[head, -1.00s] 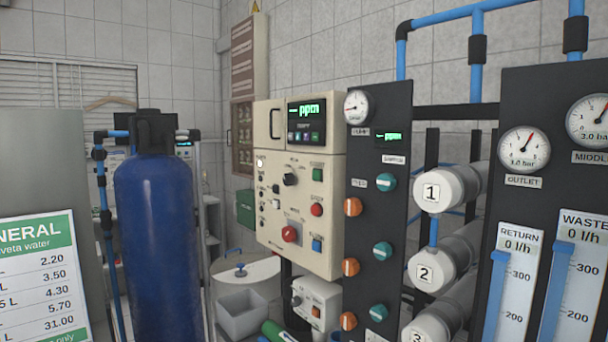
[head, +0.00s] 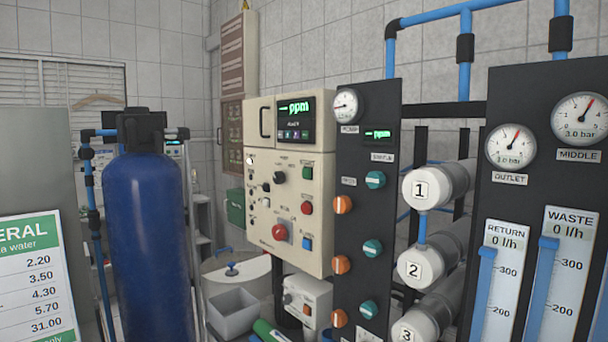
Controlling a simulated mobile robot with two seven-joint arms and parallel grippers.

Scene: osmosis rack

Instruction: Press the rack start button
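The rack's cream control box (head: 290,215) stands in the middle of the head view, with a green-lit ppm display (head: 294,119) at its top. On its face are a green square button (head: 307,173), a small red button (head: 306,208), a larger red knob (head: 279,232), a blue square button (head: 307,243) and a black rotary knob (head: 279,178). The labels beside them are too small to read, so I cannot tell which is the start button by its text. Neither of my grippers is in view.
A black panel (head: 367,240) with gauges and orange and teal knobs stands right of the box. White numbered cylinders (head: 420,188) and flow meters (head: 495,285) are further right. A blue tank (head: 148,245) and a price sign (head: 35,280) stand left. A grey bin (head: 234,313) sits below.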

